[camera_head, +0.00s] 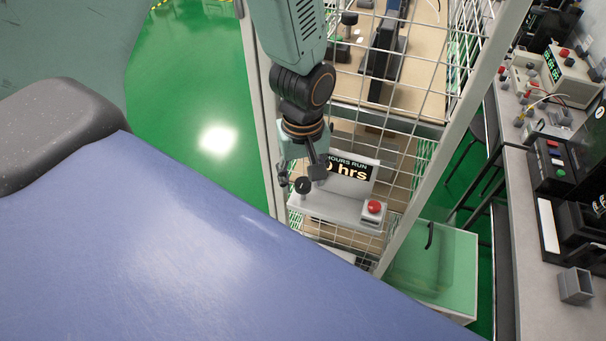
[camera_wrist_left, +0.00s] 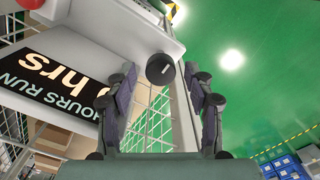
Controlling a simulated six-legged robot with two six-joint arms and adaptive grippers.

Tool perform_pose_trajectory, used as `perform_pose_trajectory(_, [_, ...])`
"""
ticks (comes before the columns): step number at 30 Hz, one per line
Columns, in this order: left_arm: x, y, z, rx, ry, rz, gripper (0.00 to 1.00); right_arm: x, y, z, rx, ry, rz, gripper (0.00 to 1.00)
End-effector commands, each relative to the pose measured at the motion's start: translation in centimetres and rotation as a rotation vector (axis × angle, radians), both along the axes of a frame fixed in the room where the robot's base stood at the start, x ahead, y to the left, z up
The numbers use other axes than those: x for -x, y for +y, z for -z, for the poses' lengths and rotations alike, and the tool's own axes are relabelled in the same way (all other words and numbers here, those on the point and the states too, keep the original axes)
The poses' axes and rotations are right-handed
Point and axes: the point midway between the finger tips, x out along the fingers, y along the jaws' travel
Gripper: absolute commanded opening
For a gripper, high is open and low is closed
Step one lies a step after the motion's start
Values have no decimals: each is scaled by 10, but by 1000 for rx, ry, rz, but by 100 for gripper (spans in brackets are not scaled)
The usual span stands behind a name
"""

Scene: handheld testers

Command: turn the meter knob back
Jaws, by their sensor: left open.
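The meter (camera_head: 335,208) is a pale grey slanted box with a black display (camera_head: 353,170) that reads "HOURS RUN" and "0 hrs" in its visible part. Its black knob (camera_head: 303,186) is at the left end, and a red button (camera_head: 373,207) at the right. My left gripper (camera_head: 301,174) is open, above and around the knob area. In the left wrist view the knob (camera_wrist_left: 160,69) shows between the two spread fingertips, with a visible gap on each side. The display (camera_wrist_left: 60,75) appears upside down there, partly behind a finger. My right gripper is in neither view.
The meter stands on a shelf of a wire-mesh rack, with mesh and a pale post (camera_head: 455,135) close by. A grey bench (camera_head: 530,250) with instruments is at the right. A green box (camera_head: 440,265) stands below. Green floor (camera_head: 195,90) is clear at the left.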

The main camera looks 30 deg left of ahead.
Motion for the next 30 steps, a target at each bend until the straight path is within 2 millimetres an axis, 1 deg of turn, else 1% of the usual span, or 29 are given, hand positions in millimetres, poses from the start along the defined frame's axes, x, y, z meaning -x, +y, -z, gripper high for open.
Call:
perform_pose_trajectory(8, [1,0,0,-1,2,0,54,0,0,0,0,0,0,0])
perform_pose_trajectory(11, [0,0,-4,0,1,0,54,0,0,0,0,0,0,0])
perform_pose_trajectory(14, [0,0,-16,0,-1,-1,54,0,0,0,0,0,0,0])
perform_pose_trajectory(24, [0,-1,-78,-2,-4,0,54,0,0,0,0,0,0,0])
perform_pose_trajectory(30, [0,-1,-108,-2,-3,0,54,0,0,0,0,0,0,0])
